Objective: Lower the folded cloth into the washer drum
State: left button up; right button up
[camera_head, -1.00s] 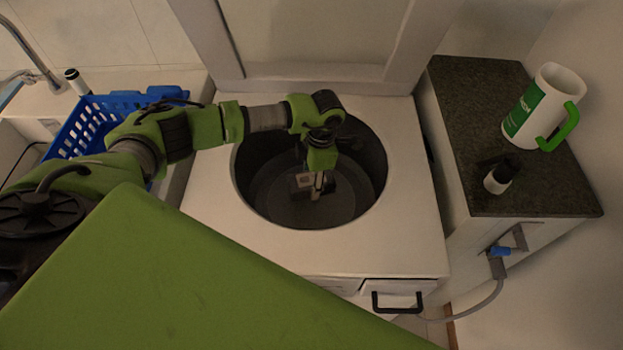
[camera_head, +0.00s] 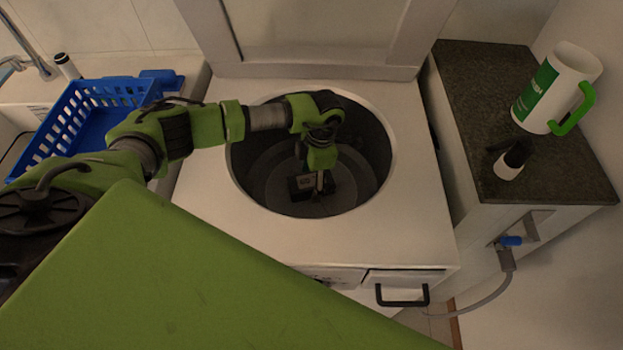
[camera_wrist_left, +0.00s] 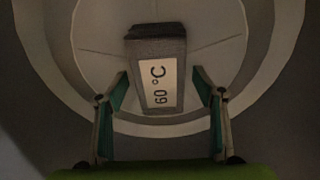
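The folded cloth (camera_wrist_left: 156,60) is a dark grey block with a pale "60 °C" label. It is inside the round washer drum (camera_head: 250,190), and it also shows small and dark in the head view (camera_head: 302,184). My left gripper (camera_head: 318,186) reaches down through the round opening to the cloth. In the left wrist view its fingers (camera_wrist_left: 161,75) are spread, one on each side of the cloth, with visible gaps. Whether the cloth rests on the drum floor is hard to tell. My right gripper is not in view.
The washer's white top (camera_head: 410,180) surrounds the opening, with a raised lid (camera_head: 310,30) behind. A blue basket (camera_head: 95,120) stands left. A white and green jug (camera_head: 555,90) and a small dark-topped bottle (camera_head: 512,162) stand on the dark counter (camera_head: 480,100) at right.

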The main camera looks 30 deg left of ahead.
pick_arm(q)
jog(key=shift+r, duration=0.1)
notch_tip(320, 180, up, 12)
jog(key=w+d, duration=0.1)
dwell(0.5)
dwell(0.4)
